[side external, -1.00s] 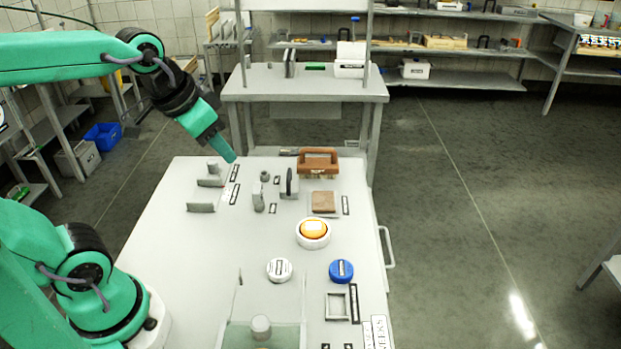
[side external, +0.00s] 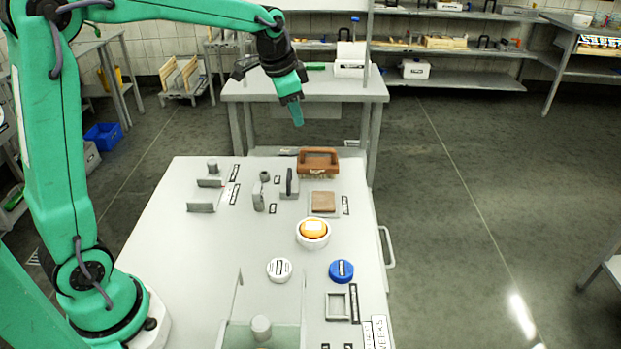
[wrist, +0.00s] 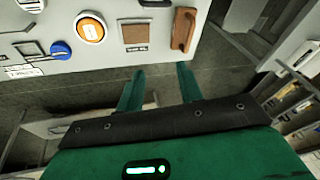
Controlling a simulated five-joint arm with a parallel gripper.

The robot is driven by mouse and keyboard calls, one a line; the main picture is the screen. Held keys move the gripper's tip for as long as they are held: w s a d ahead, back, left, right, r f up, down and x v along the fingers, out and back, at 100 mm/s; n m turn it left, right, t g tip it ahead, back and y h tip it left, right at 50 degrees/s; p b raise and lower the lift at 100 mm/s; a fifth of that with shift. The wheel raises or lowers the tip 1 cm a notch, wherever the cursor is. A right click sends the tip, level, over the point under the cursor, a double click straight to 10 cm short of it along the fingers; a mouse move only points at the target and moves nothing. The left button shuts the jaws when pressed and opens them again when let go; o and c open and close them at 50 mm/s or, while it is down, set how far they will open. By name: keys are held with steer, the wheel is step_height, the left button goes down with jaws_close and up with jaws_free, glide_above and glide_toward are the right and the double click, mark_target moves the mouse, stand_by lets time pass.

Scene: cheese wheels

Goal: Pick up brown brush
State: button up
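The brown brush (side external: 318,160) with an arched handle stands bristles down at the far right corner of the grey table (side external: 205,250). In the wrist view the brush (wrist: 184,30) is near the upper middle, beyond the fingertips. My gripper (side external: 297,115) is in the air above and a little left of the brush, apart from it, fingers pointing down. In the wrist view its two green fingers (wrist: 160,80) are spread with nothing between them, so it is open and empty.
A brown square block (side external: 323,202) and a white bowl with an orange wheel (side external: 313,230) stand nearer than the brush. Grey holders (side external: 289,183) stand left of it. A blue round lid (side external: 341,270) lies nearer. Another table (side external: 290,88) is behind.

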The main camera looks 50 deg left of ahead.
steer(key=w+a+f+m, duration=0.2)
steer(key=w+f, duration=0.3)
steer(key=w, duration=0.2)
steer(key=m+g, duration=0.1)
glide_above(320, 149)
steer(key=s, duration=0.1)
step_height(320, 149, down, 7)
steer(key=shift+s+d, duration=0.15)
steer(key=shift+f, duration=0.1)
steer(key=shift+x, duration=1.2)
steer(key=shift+f, duration=0.1)
steer(key=shift+x, duration=2.5)
steer(key=shift+s, duration=0.1)
steer(key=shift+c, duration=0.2)
jaws_close()
